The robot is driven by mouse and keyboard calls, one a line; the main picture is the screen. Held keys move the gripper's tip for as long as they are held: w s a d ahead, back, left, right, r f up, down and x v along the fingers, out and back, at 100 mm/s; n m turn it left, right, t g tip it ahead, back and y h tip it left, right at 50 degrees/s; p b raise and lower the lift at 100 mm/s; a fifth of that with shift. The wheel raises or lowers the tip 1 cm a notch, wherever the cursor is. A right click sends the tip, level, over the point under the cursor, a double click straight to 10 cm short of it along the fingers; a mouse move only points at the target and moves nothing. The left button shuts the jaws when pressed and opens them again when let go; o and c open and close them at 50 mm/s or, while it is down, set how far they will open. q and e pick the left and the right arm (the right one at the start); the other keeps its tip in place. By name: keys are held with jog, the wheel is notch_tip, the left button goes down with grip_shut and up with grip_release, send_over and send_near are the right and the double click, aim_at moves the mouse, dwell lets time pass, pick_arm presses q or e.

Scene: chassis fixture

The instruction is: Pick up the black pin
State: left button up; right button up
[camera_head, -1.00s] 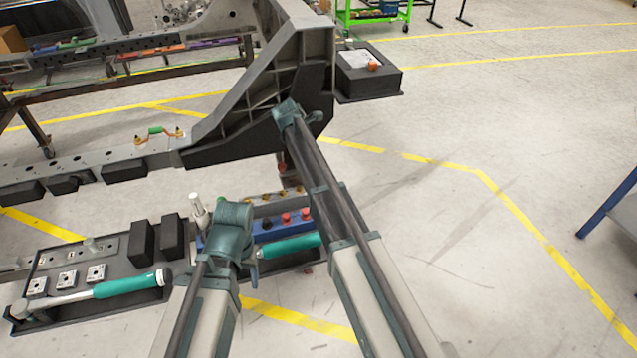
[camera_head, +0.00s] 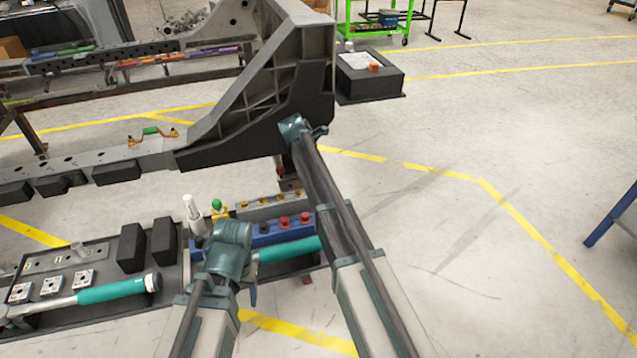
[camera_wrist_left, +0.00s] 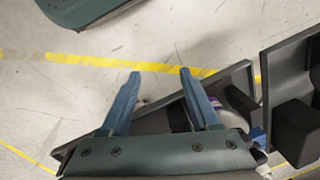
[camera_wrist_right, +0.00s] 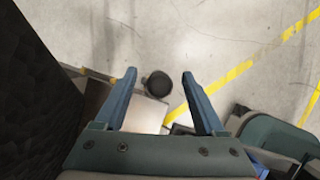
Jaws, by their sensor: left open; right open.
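A black round-ended piece (camera_wrist_right: 157,83) shows between the fingers of my right gripper (camera_wrist_right: 159,73) in the right wrist view, beside a pale metal surface; it may be the black pin, but I cannot be sure. That gripper is open and nothing touches its fingers. In the head view my right wrist (camera_head: 297,130) is by the dark end of the chassis, and its fingers are mostly hidden. My left gripper (camera_wrist_left: 160,74) is open and empty over the edge of a dark tray (camera_wrist_left: 235,78). In the head view my left wrist (camera_head: 230,240) stands in front of the blue holder.
A black tray (camera_head: 95,318) at lower left holds a teal-handled tool (camera_head: 115,290) and black blocks (camera_head: 132,247). A blue holder (camera_head: 268,236) has red knobs. The grey chassis (camera_head: 228,112) spans the upper left.

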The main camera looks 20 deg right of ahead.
jog(key=shift+c, duration=0.2)
grip_shut()
jog(key=shift+r, duration=0.1)
notch_tip(320, 180, up, 7)
jog(key=p, duration=0.7)
jog(key=shift+s+r+p, duration=0.2)
jog(key=shift+s+p, duration=0.05)
jog(key=shift+p, duration=0.05)
jog(key=s, duration=1.7)
jog(key=shift+s+d+f+b, duration=0.25)
jog(key=shift+d+b, duration=0.05)
jog(key=shift+r, duration=0.1)
